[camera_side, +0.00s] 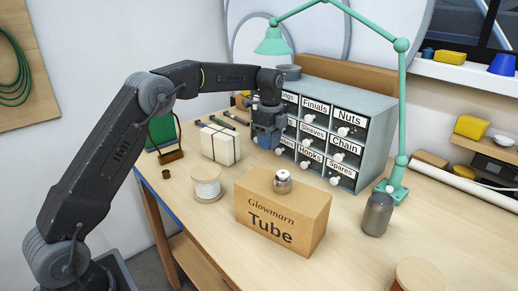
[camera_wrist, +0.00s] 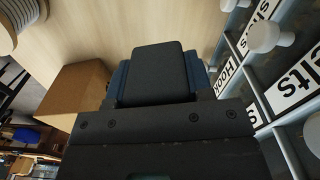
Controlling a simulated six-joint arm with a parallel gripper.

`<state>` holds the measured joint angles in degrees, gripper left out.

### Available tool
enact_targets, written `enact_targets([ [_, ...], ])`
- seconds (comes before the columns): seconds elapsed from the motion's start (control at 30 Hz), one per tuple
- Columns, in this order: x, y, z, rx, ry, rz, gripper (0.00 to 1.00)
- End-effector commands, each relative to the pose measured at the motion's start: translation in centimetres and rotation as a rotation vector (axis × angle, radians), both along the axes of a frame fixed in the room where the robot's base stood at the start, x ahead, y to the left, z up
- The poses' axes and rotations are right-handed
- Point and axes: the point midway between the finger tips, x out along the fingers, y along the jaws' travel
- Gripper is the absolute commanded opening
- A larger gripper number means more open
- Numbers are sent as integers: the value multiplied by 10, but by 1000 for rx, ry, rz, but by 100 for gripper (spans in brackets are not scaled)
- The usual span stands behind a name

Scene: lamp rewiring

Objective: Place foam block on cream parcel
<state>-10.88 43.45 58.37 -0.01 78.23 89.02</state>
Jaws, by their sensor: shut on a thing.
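My gripper (camera_side: 267,138) hangs above the bench in front of the drawer cabinet, to the right of the cream parcel. The cream parcel (camera_side: 220,146) is a pale box with dark straps, lying on the bench to the left of my gripper. Its top looks bare. The parcel does not show in the wrist view.
A cardboard box (camera_side: 282,216) with a small metal-and-white part (camera_side: 283,181) on top stands in front. A wire spool (camera_side: 207,184) stands before the parcel. The drawer cabinet (camera_side: 376,118) is close behind my gripper. A green lamp (camera_side: 400,120) stands right.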

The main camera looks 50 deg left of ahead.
Motion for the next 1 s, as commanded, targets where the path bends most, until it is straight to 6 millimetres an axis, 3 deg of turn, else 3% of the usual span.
enact_targets([
  [0.17, -17, 45, 25, 1, -3, -17, 25],
  [0.27, -37, 85, 42, 2, -5, -42, 25],
  [0.4, -76, 143, 67, 2, -5, -87, 25],
  [0.6, -137, 204, 97, 1, -3, -149, 25],
  [0.8, -177, 233, 113, 0, -2, -193, 25],
  [0.9, -183, 237, 115, -1, 0, -205, 25],
  [1.0, -177, 232, 109, -2, 1, -212, 25],
])
